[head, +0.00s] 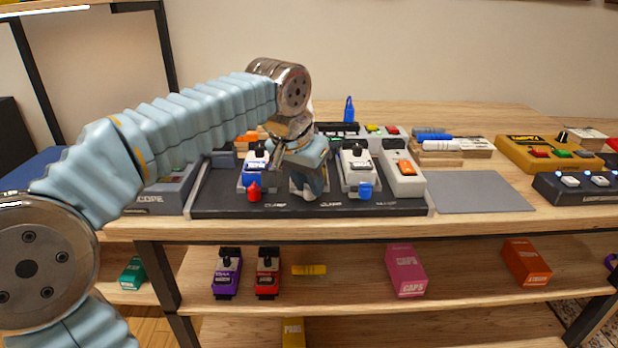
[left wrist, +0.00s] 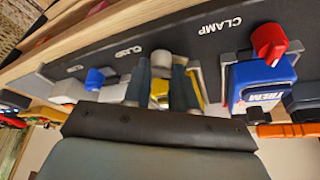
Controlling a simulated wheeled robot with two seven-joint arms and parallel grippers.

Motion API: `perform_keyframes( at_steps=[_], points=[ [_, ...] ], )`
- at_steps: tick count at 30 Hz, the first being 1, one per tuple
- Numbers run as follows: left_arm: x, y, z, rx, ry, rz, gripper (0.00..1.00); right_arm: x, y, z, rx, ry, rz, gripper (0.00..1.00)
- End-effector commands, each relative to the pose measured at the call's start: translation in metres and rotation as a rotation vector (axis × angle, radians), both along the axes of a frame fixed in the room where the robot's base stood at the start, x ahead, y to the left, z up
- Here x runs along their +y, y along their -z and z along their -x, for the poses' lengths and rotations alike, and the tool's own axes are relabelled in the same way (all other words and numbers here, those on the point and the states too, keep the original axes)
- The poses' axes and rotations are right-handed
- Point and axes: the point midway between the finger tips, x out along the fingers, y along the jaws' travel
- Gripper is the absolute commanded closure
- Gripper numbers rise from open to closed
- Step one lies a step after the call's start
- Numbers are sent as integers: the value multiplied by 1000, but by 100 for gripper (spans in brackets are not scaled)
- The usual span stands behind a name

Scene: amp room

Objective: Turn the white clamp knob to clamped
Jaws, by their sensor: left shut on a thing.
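The black pedalboard (head: 230,207) lies on the bench top with CLAMP labels along its front edge. The white clamp knob (left wrist: 161,60) shows in the left wrist view at the middle position, between the two fingers of my left gripper (left wrist: 160,82). In the head view my left gripper (head: 308,188) points down at the middle of the board, and it hides the white knob there. The gripper is shut on the knob. A yellow part (left wrist: 197,86) shows just behind the fingers. My right gripper is not in view.
A red knob (head: 254,191) with a blue pedal (head: 257,165) stands left of the gripper. A blue knob (head: 365,190) with a white pedal (head: 357,165) stands right. A grey mat (head: 480,192) lies clear on the right. The shelf below holds several pedals.

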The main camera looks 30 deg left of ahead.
Motion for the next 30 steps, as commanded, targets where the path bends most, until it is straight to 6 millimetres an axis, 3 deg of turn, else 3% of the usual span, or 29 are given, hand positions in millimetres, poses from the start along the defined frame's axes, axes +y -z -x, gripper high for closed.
perform_keyframes(
  at_steps=[15,30],
  points=[
    [3,-2,-1,-1,486,0,100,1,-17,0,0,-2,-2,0],
    [5,0,-3,-1,880,-1,100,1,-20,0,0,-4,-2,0]
  ],
)
